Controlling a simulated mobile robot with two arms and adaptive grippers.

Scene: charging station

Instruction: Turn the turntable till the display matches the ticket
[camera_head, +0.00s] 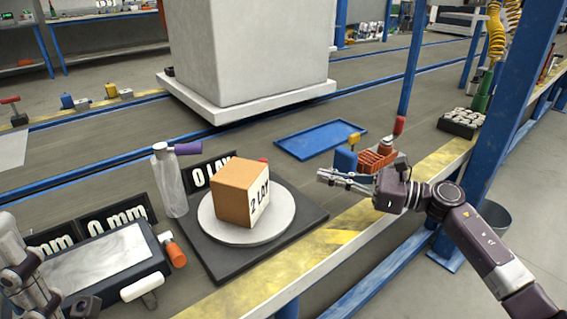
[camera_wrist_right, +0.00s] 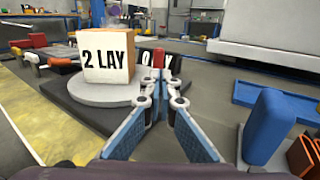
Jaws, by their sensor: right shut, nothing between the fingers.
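The turntable is a pale round disc (camera_head: 222,233) on a dark square base (camera_head: 310,208). It also shows in the right wrist view (camera_wrist_right: 105,96). On it stands an orange-brown box (camera_head: 232,190) with a white face reading "2 LAY"; that face turns toward my right gripper and reads clearly in the right wrist view (camera_wrist_right: 106,58). A black-and-white sign (camera_head: 200,178) reading "0 LAY" stands behind, partly hidden by the box. My right gripper (camera_head: 322,178) is shut and empty, right of the disc and apart from it. My left gripper (camera_head: 25,270) is cut off at the left edge.
A grey bottle (camera_head: 170,182) stands left of the base. "0 mm" signs (camera_head: 118,218) stand behind a tablet-like device (camera_head: 100,262) at lower left. A blue post rises at right.

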